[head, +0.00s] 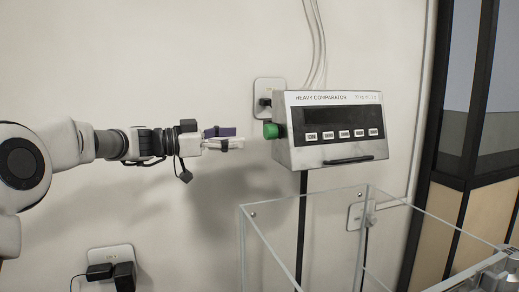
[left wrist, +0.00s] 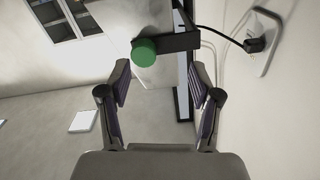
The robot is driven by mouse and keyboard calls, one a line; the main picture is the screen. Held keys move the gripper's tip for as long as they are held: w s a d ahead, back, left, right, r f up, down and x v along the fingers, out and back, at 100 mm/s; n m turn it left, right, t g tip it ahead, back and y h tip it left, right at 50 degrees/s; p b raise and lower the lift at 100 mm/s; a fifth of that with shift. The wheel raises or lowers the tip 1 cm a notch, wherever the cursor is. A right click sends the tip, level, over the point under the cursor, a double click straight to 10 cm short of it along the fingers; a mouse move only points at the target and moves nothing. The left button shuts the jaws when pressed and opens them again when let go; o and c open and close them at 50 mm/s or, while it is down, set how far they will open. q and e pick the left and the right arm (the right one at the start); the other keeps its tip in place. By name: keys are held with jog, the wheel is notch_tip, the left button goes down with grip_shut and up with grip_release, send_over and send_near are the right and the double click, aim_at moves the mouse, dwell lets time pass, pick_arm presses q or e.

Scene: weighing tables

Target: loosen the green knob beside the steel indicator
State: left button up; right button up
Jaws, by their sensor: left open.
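The green knob (head: 271,130) sticks out from the left side of the steel indicator (head: 335,153), which is labelled HEAVY COMPARATOR and has a dark display and a row of white buttons. My left gripper (head: 240,143) points right toward the knob, with a gap between fingertips and knob. In the left wrist view the knob (left wrist: 144,50) lies ahead of the open, empty jaws (left wrist: 163,78), left of their middle, beside a black bracket (left wrist: 178,42). My right gripper is not in view.
A wall socket with a black plug (head: 265,102) is just behind the knob. A clear-walled box (head: 300,196) stands below the indicator, around its dark post (head: 301,225). Another socket with black adapters (head: 110,268) is low on the left wall.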

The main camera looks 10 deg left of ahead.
aim_at(266, 131)
pick_arm(q)
jog(key=d+p, duration=0.1)
jog(key=d, duration=0.1)
jog(key=w+d+r+p, duration=0.1)
jog(key=d+p, duration=0.1)
jog(key=w+d+p, duration=0.1)
jog(key=d, duration=0.2)
jog(key=shift+d+r+p, duration=0.1)
jog(key=shift+r+p, duration=0.1)
jog(key=shift+p, duration=0.1)
jog(key=shift+w+f, duration=0.2)
jog(key=shift+w, duration=0.1)
jog(key=shift+s+r, duration=0.1)
jog(key=shift+s, duration=0.1)
jog(key=shift+s+r, duration=0.2)
jog(key=shift+s, duration=0.1)
jog(key=shift+c, duration=1.4)
jog(key=shift+s+d+r, duration=0.1)
jog(key=shift+s, duration=0.1)
jog(key=c, duration=0.5)
jog(key=shift+w, duration=0.1)
jog(key=c, duration=0.4)
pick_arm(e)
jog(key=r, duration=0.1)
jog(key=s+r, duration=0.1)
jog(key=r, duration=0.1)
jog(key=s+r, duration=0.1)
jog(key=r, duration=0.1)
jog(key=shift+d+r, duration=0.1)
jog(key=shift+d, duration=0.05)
